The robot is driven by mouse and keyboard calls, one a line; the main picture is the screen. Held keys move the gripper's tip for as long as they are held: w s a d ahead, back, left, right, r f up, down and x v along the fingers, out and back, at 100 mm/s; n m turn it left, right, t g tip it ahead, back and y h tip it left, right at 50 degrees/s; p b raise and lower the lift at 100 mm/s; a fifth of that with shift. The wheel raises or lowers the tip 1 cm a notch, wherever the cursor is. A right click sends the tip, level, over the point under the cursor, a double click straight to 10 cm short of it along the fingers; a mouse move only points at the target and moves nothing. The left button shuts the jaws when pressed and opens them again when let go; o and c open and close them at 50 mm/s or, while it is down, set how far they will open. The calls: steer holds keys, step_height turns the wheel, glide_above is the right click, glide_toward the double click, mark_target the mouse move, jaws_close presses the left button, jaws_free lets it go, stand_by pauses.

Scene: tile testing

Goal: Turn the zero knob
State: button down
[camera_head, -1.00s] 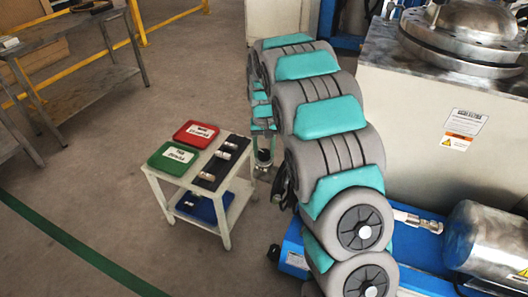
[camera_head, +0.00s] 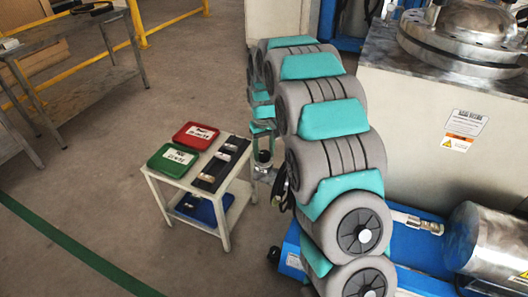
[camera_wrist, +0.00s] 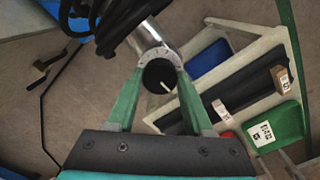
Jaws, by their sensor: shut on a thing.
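The zero knob (camera_wrist: 160,76) is a round black knob with a white pointer line, in front of a pale numbered dial ring (camera_wrist: 158,57) on a silver cylinder (camera_wrist: 151,36), in the wrist view. The pointer slants toward the lower right. My gripper (camera_wrist: 159,82) has its two green fingers on either side of the knob and is shut on it. In the head view my gripper (camera_head: 262,155) is small, low beside the cart; the knob cannot be made out there.
A white cart (camera_head: 227,205) stands left of my gripper, with a red tray (camera_head: 193,142), a green tray (camera_head: 172,168) and a black strip (camera_head: 212,179) holding small parts; a blue bin (camera_head: 203,211) is below. Black cables (camera_wrist: 92,18) hang beside the cylinder. Open floor lies left.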

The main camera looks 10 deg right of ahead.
mark_target(264, 154)
steer(key=shift+c, duration=1.4)
jaws_free()
step_height(264, 154, up, 7)
steer(key=shift+r, duration=0.45)
